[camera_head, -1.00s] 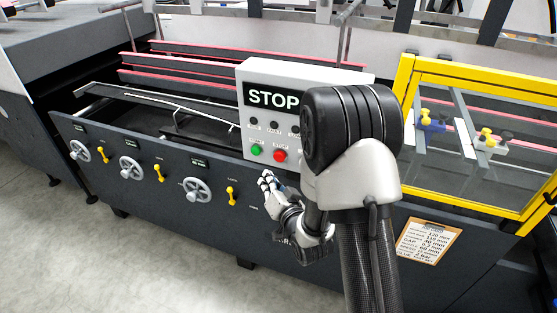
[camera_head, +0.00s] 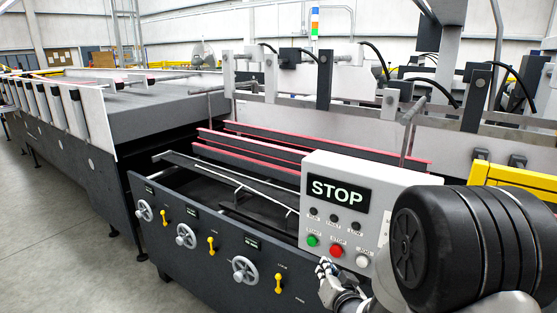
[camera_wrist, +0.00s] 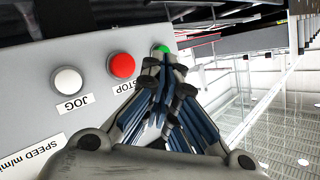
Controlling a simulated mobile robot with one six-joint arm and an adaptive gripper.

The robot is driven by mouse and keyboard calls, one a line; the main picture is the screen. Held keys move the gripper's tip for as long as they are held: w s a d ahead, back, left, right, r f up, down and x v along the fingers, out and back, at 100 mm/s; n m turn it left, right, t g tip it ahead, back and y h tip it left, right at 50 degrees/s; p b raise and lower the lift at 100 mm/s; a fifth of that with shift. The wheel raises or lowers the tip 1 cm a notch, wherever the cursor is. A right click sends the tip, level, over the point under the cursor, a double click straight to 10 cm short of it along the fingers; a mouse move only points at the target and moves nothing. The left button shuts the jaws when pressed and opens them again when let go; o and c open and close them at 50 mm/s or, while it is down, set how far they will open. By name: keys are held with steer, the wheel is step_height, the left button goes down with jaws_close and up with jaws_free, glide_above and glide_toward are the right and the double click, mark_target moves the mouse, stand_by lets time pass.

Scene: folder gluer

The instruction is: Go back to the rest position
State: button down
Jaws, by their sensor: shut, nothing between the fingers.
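My gripper (camera_head: 327,268) is in front of the lower edge of the control box (camera_head: 384,193), below its green button (camera_head: 313,240). In the wrist view my gripper (camera_wrist: 165,62) is shut and empty, its fingertips overlapping the edge of the green button (camera_wrist: 160,48); I cannot tell whether they touch it. The box also bears a red button (camera_head: 336,250), a white jog button (camera_head: 362,261) and a black display (camera_head: 339,192) reading STOP. My arm fills the lower right of the head view.
The dark machine side panel (camera_head: 205,262) carries several handwheels and yellow levers. Red-edged rails (camera_head: 250,150) run behind it. A yellow guard frame (camera_head: 510,177) stands at the right. Grey floor (camera_head: 75,260) is clear at the lower left.

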steer(key=s+d+r+n+g+h, duration=0.2)
steer(key=s+r+g, duration=0.45)
steer(key=s, duration=0.65)
steer(key=s+a+r+n+g, duration=0.1)
steer(key=s+r, duration=0.1)
steer(key=s, duration=0.8)
steer(key=s+r+n+g, duration=0.1)
steer(key=s+r+g, duration=0.1)
steer(key=s, duration=0.9)
steer(key=shift+a, duration=0.4)
steer(key=shift+d, duration=0.15)
